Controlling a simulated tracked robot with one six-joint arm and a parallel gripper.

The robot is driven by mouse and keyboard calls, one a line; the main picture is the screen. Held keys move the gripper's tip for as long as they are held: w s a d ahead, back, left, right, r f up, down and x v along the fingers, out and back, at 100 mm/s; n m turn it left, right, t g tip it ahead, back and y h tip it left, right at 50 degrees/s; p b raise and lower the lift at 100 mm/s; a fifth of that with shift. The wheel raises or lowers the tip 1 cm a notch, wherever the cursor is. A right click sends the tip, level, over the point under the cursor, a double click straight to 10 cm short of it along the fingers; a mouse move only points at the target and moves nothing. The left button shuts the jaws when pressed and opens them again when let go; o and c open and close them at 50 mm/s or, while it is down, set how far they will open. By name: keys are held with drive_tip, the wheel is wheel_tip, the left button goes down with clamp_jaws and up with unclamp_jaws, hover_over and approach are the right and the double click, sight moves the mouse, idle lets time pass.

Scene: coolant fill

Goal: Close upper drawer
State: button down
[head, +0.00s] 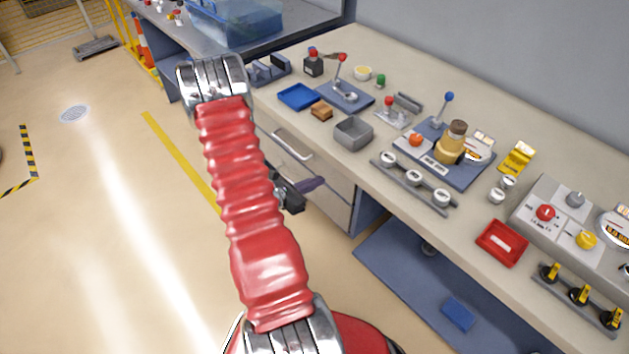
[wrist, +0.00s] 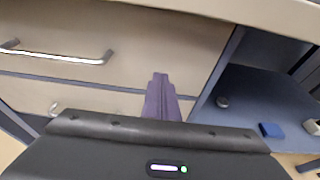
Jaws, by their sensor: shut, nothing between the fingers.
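The upper drawer (wrist: 150,45) is a beige front just under the worktop, with a metal bar handle (wrist: 58,56) on its left part. In the head view the upper drawer's handle (head: 292,143) shows just right of my red arm. The drawer front looks near the cabinet face; I cannot tell whether a small gap is left. My gripper (head: 318,184) is shut and empty, its purple fingers pointing at the drawer fronts. In the wrist view my gripper (wrist: 160,78) overlaps the drawer fronts right of the handle; I cannot tell whether it touches.
A lower drawer (wrist: 110,92) sits below. Right of the drawers is an open blue bay with a blue block (head: 458,315) on its floor. The worktop (head: 400,75) holds levers, knobs, a grey bin (head: 353,133) and a red tray (head: 502,243).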

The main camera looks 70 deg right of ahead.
drive_tip(key=v, duration=1)
drive_tip(key=shift+a, duration=0.25)
drive_tip(key=shift+w, duration=0.1)
